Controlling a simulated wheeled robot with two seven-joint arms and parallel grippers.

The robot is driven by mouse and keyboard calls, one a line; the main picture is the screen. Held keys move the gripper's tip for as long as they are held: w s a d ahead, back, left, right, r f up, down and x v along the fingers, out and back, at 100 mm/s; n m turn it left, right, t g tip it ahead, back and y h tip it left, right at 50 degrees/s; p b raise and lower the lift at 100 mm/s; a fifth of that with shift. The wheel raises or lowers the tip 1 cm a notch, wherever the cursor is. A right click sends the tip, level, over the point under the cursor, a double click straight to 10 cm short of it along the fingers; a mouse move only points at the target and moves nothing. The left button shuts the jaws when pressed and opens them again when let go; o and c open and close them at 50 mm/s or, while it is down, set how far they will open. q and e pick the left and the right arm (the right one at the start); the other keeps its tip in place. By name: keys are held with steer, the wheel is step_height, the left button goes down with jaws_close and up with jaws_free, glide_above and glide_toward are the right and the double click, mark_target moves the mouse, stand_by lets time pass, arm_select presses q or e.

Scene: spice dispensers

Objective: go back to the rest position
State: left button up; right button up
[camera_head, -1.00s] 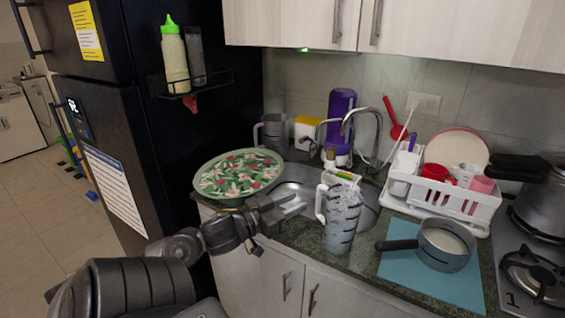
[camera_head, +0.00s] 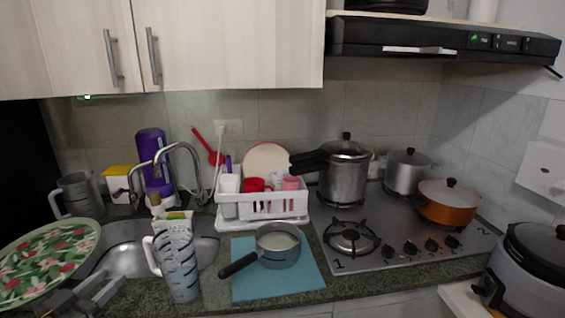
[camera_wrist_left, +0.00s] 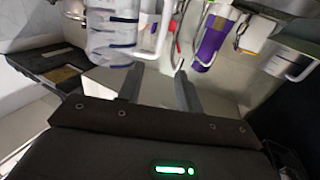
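My left gripper (camera_head: 97,288) is at the lower left of the head view, over the counter's front edge, between the floral tray and the clear measuring pitcher. Its two fingers are spread apart, and nothing shows between them. The left wrist view also shows the open fingers (camera_wrist_left: 160,90), with the pitcher (camera_wrist_left: 112,35) and its handle beyond them, apart from the fingers. The pitcher (camera_head: 178,262) stands upright on the counter in the head view. My right gripper is in neither view.
The floral tray (camera_head: 48,255) lies by the sink (camera_head: 125,250). A saucepan (camera_head: 278,246) sits on a blue mat (camera_head: 300,285). A white dish rack (camera_head: 262,207), a stove (camera_head: 400,236) with pots and a purple bottle (camera_head: 153,165) stand behind or to the right. Cabinets (camera_head: 230,45) hang above.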

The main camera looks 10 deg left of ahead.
arm_select(q)
steer(key=s+f+g+y, duration=0.1)
steer(key=f, duration=0.2)
steer(key=f+n+g+y, duration=0.1)
steer(key=f, duration=0.3)
steer(key=s+f+n+g+y, duration=0.1)
steer(key=f, duration=0.3)
steer(key=shift+s+d+f+g, duration=0.2)
steer(key=shift+s+d+g, duration=0.15)
steer(key=shift+g, duration=0.05)
steer(key=s+d+f+m+g+h, duration=0.1)
steer(key=s+d+f+m+g, duration=0.1)
steer(key=s+d+f+g, duration=0.55)
steer(key=s+d+f+m+g+h, duration=0.1)
steer(key=s+d+f+g, duration=0.3)
steer(key=d+f, duration=0.65)
steer(key=s+d+f, duration=0.1)
steer(key=s+f, duration=0.1)
steer(key=f, duration=1.2)
steer(key=s+f, duration=0.2)
steer(key=f, duration=1.1)
steer(key=s+a+f+g, duration=0.1)
steer(key=s+a+f, duration=0.1)
steer(key=s+f, duration=1.1)
steer(key=shift+s+a+f+m, duration=0.2)
steer(key=shift+s+f+m, duration=0.15)
steer(key=shift+s, duration=0.8)
